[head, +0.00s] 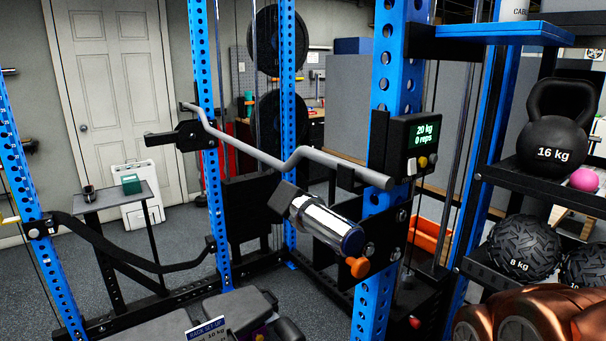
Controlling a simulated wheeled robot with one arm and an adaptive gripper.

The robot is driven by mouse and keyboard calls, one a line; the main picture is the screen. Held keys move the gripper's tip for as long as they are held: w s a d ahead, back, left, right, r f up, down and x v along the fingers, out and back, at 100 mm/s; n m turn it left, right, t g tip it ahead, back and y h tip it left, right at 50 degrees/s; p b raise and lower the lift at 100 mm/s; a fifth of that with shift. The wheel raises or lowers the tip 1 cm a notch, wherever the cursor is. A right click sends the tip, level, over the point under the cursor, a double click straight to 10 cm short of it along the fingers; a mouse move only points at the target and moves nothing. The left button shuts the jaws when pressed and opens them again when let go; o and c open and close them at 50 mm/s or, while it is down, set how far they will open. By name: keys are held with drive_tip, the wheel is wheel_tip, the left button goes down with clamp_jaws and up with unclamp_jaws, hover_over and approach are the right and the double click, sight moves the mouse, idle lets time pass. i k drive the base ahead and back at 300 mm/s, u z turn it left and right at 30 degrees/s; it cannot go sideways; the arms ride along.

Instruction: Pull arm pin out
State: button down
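An orange knob (357,267), which looks like the arm pin, sticks out at the lower right end of a chrome cylinder (318,220) on the near blue rack upright (371,300). The cylinder has a dark blue end cap and a black bracket at its other end. Whether the pin is fully seated cannot be told. My gripper is not in view; only copper-coloured parts that look like my arm show at the bottom right corner.
A grey bent bar (290,163) rests across the rack above the cylinder. A display box (414,143) reads 20 kg, 0 reps. A shelf at right holds a 16 kg kettlebell (553,140) and an 8 kg ball (523,247). A bench (215,311) stands below.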

sight(361, 266)
drive_tip(key=z, duration=0.6)
drive_tip(key=k, duration=0.8)
drive_tip(key=u, duration=1.35)
